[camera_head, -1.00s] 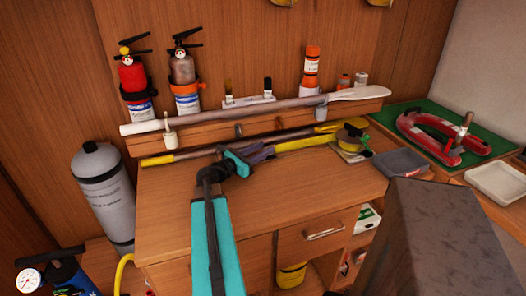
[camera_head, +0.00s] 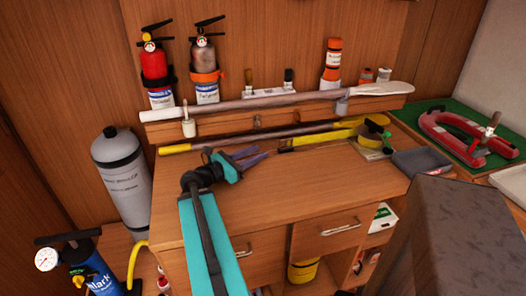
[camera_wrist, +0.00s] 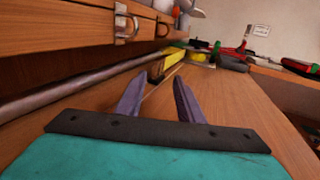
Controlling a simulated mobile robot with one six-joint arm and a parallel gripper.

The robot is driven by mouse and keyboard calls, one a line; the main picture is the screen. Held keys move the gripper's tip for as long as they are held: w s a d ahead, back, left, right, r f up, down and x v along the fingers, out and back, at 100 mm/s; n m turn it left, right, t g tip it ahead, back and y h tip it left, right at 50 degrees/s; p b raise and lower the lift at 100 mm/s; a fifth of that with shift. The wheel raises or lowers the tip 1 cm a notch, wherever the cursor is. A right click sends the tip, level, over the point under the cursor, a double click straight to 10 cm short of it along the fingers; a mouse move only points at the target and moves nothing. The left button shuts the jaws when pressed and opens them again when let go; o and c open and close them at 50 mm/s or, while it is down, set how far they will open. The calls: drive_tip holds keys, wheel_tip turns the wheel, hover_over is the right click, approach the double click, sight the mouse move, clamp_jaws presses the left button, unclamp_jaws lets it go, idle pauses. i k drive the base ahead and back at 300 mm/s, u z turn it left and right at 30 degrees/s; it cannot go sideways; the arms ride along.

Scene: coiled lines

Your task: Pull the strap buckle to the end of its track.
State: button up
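A yellow strap (camera_head: 335,136) lies along the back of the wooden desk, and it also shows in the wrist view (camera_wrist: 174,60). At its left end is a small dark piece that looks like the buckle (camera_head: 286,145); in the wrist view the buckle (camera_wrist: 156,71) shows just beyond my fingertips. My gripper (camera_head: 261,153) has teal and purple parts and is over the desk, left of the buckle.
A yellow-ended pole (camera_head: 235,140) lies behind my gripper. A long paddle (camera_head: 270,103) rests along the ledge above. A tape roll (camera_head: 372,128) and a grey tray (camera_head: 420,161) sit at the right. The desk's front middle (camera_head: 300,185) is clear.

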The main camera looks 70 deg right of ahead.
sight(288, 140)
drive_tip(key=k, duration=2)
